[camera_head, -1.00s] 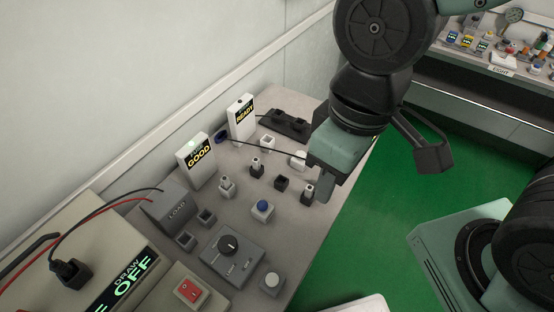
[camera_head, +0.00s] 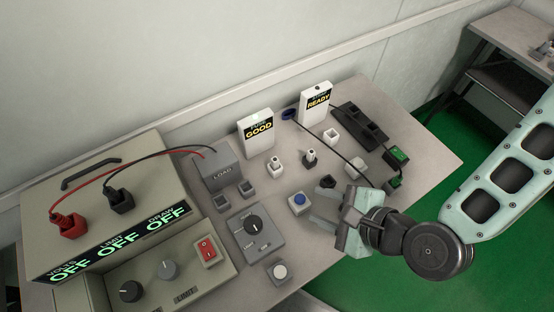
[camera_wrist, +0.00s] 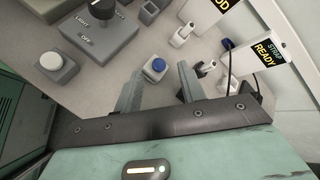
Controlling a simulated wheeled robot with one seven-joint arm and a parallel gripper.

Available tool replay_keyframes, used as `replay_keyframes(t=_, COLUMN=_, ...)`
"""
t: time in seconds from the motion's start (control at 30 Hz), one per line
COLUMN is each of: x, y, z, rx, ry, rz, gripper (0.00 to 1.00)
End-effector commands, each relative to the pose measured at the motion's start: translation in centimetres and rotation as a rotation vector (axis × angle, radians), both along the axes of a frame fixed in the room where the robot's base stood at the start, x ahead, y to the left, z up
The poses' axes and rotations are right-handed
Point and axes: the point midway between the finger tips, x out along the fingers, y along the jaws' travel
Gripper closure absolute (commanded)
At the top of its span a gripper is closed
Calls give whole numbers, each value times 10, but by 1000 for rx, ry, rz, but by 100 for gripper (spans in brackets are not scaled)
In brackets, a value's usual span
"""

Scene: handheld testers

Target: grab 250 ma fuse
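No label I can read marks a 250 mA fuse. A small white upright piece (camera_head: 276,168) and a dark one (camera_head: 310,158) stand mid-table, possibly fuses or holders; they also show in the wrist view as a white piece (camera_wrist: 182,35) and a dark piece (camera_wrist: 205,68). A black block (camera_head: 328,182) sits just beyond my gripper. My gripper (camera_head: 318,211) is at the table's front right, fingers pointing left. In the wrist view its fingers (camera_wrist: 157,75) are apart with nothing held between them. The right finger and gripper body hide part of the table.
A blue button (camera_head: 299,203) is close to my fingertips. A grey dial box (camera_head: 255,236) and white button (camera_head: 281,272) are left of it. The GOOD (camera_head: 257,134) and READY (camera_head: 315,103) signs stand behind. A black cable crosses the table on the right.

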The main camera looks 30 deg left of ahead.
Motion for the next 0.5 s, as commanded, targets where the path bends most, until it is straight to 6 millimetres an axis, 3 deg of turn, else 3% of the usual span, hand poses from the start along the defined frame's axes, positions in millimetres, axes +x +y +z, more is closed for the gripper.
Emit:
replay_keyframes(t=0.2, x=-8, y=10, z=4, rx=273, ry=337, rz=-400, gripper=60)
replay_keyframes(t=0.5, x=-4, y=8, z=6, rx=445, ry=526, rz=-642, gripper=60)
